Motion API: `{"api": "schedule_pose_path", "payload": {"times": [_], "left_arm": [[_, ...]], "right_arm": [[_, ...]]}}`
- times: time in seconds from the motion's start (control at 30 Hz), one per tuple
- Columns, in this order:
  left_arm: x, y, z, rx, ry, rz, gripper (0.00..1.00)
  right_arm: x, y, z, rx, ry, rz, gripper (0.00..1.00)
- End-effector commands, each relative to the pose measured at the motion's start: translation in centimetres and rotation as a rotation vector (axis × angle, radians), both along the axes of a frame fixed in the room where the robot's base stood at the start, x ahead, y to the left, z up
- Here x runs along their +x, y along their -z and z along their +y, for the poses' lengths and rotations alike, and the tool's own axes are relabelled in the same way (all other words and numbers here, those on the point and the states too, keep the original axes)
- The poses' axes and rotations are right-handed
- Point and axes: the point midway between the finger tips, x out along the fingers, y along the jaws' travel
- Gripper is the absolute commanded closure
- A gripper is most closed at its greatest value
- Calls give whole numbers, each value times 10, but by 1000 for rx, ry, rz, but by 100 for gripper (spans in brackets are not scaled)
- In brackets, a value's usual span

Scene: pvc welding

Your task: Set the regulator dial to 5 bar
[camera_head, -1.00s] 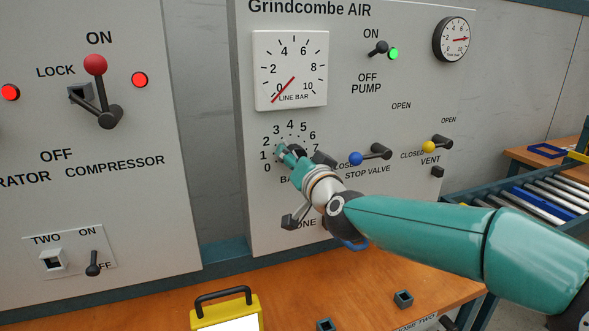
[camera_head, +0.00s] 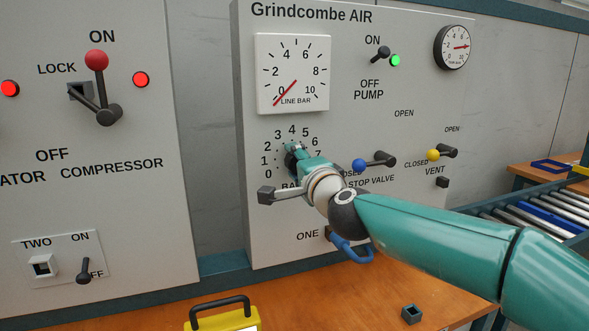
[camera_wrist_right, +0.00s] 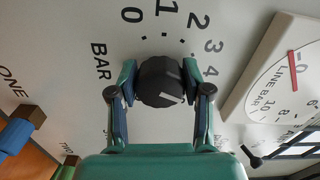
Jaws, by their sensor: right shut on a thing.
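The regulator dial is a black ribbed knob (camera_wrist_right: 158,84) on the grey panel, ringed by printed numbers above the word BAR. My right gripper (camera_wrist_right: 160,80) is shut on it, one finger on each side; in the head view the right gripper (camera_head: 297,158) covers most of the knob. A white mark on the knob's face points to the lower right in the wrist view, past the 4. A finger hides the numbers beyond, so I cannot read the exact setting. My left gripper is not in view.
The line gauge (camera_head: 292,73) above the dial has its red needle near 0. The blue-tipped stop valve lever (camera_head: 375,161) and yellow-tipped vent lever (camera_head: 442,153) are to the right. A yellow case (camera_head: 222,317) stands on the bench.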

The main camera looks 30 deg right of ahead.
Motion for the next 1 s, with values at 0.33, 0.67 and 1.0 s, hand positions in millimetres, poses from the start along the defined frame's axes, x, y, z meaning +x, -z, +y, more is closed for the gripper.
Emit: {"api": "schedule_pose_path", "payload": {"times": [0.33,0.67,1.0], "left_arm": [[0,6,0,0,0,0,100],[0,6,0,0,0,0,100],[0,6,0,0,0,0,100]], "right_arm": [[0,3,-1,120,3,-24,86],[0,3,-1,132,4,-26,86],[0,2,-1,129,3,-26,26]]}}
